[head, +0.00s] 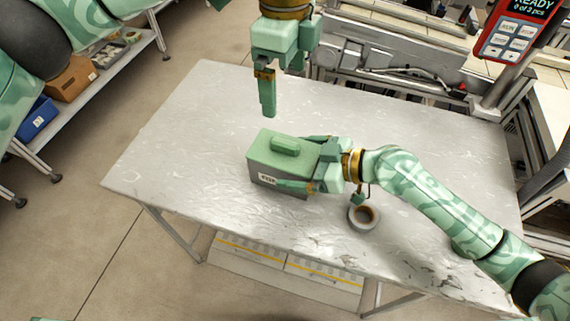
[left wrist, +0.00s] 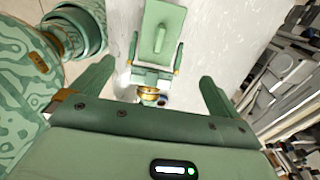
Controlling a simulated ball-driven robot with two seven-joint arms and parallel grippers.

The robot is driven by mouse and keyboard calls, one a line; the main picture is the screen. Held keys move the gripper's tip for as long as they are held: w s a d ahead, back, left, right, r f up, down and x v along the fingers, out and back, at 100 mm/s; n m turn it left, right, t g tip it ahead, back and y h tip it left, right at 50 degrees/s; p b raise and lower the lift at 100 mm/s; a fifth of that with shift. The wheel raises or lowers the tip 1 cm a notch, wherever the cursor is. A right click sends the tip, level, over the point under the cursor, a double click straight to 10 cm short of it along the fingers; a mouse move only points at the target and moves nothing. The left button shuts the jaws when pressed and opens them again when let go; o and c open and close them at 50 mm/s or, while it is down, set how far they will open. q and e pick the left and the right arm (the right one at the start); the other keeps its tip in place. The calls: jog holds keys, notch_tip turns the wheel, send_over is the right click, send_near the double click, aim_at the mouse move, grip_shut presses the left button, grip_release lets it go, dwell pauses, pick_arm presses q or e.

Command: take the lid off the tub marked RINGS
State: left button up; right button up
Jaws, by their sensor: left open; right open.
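A grey tub (head: 290,188) stands on the table with a green lid (head: 264,150) on top. The lid has a raised green handle (head: 286,145). A white label (head: 267,179) is on the tub's front, too small to read surely. My right gripper (head: 294,162) comes from the right, open, with one finger along each side of the tub; contact is unclear. My left gripper (head: 268,108) is open and empty, pointing down above the table behind the tub. In the left wrist view the lid (left wrist: 174,22) shows beyond the spread left fingers.
A tape reel (head: 363,218) lies on the table (head: 180,130), just below my right wrist. The table's left side is clear. A red display device (head: 515,30) stands at the back right. A shelf with a cardboard box (head: 73,78) and a blue bin (head: 38,118) is at the left.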

jog(key=c, duration=1.3)
jog(key=shift+c, duration=0.2)
pick_arm(q)
jog(key=h, duration=0.2)
send_near(284, 141)
pick_arm(e)
jog(key=shift+a, duration=0.1)
pick_arm(q)
jog(key=shift+g, duration=0.3)
jog(key=f, duration=0.3)
jog(key=d+f, duration=0.1)
jog(key=f, duration=0.7)
jog(key=shift+d, duration=0.4)
jog(key=c, duration=1)
jog(key=shift+c, duration=0.2)
jog(key=shift+r, duration=0.1)
